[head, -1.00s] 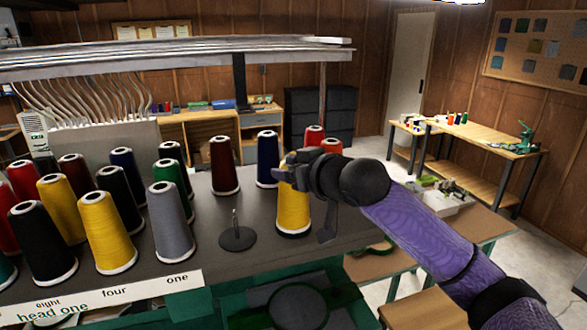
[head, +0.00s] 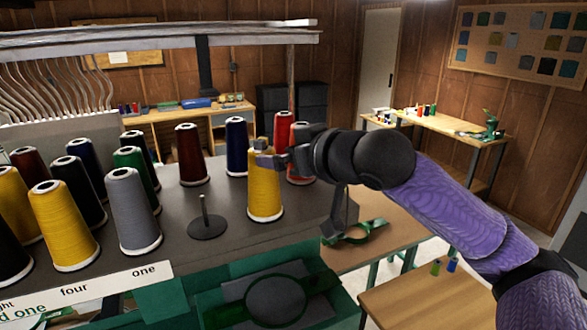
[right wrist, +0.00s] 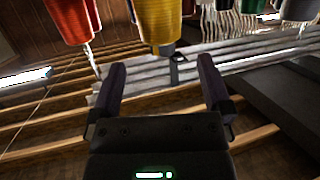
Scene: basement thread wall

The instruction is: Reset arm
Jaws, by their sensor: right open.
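My right gripper (head: 263,152) is at the top of a yellow spool (head: 264,190) in the head view and hides part of its upper end. Its jaws are open in the right wrist view (right wrist: 159,82), with nothing between the fingers. There the yellow spool (right wrist: 158,22) shows beyond the fingertips, in a turned-over picture. The spool stands upright on the grey thread table (head: 235,226). Whether a finger touches it I cannot tell. My left gripper is not in view.
An empty peg on a round base (head: 206,222) stands left of the yellow spool. A blue spool (head: 237,148), a dark red spool (head: 192,155) and red spools (head: 283,129) stand behind. A grey spool (head: 133,212) and several others crowd the left. A wooden bench (head: 385,225) lies right.

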